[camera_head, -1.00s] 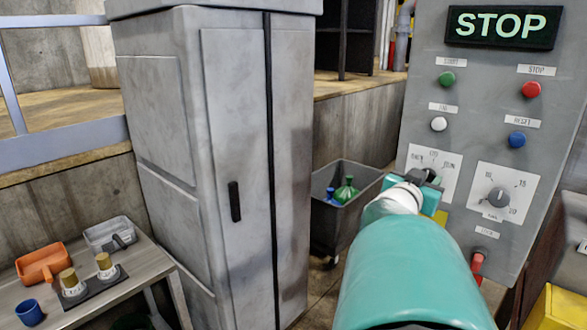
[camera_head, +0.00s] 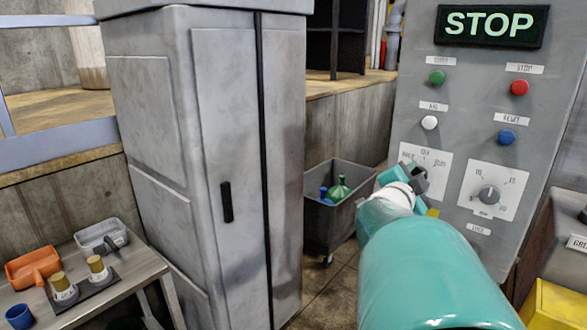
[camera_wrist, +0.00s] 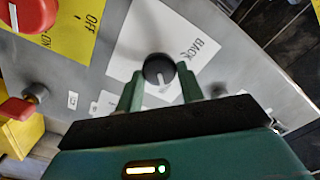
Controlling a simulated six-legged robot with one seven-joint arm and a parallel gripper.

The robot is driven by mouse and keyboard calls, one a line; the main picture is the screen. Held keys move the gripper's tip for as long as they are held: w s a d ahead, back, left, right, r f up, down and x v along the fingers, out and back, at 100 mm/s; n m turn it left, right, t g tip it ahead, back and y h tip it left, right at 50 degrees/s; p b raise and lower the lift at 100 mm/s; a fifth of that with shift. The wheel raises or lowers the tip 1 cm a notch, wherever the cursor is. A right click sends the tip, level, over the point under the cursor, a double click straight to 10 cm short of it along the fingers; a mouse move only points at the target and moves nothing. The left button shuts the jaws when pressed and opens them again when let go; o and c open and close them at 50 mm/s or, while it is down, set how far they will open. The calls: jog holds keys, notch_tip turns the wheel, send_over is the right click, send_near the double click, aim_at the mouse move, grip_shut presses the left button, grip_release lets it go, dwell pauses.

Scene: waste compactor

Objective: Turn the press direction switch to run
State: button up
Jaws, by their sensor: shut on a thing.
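The press direction switch is a dark round knob on a white label card (camera_head: 436,160) on the grey control panel. In the wrist view the knob (camera_wrist: 157,68) sits between the two green fingers, with a white pointer mark facing toward my gripper. The word BACK reads on the card beside it. My gripper (camera_wrist: 156,84) is shut on the knob. In the head view my gripper (camera_head: 412,178) is at the lower left of the card, and my arm hides most of the switch.
The panel (camera_head: 470,100) holds a lit STOP sign (camera_head: 490,25), several buttons and a numbered dial (camera_head: 489,194) right of the switch. A grey bin (camera_head: 330,222) stands left of the panel. The wrist view shows a red knob (camera_wrist: 30,12) on a yellow OFF/ON plate.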

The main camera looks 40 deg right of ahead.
jog(key=shift+m, duration=0.5)
jog(key=o, duration=1)
jog(key=shift+a, duration=0.1)
jog(key=shift+c, duration=0.2)
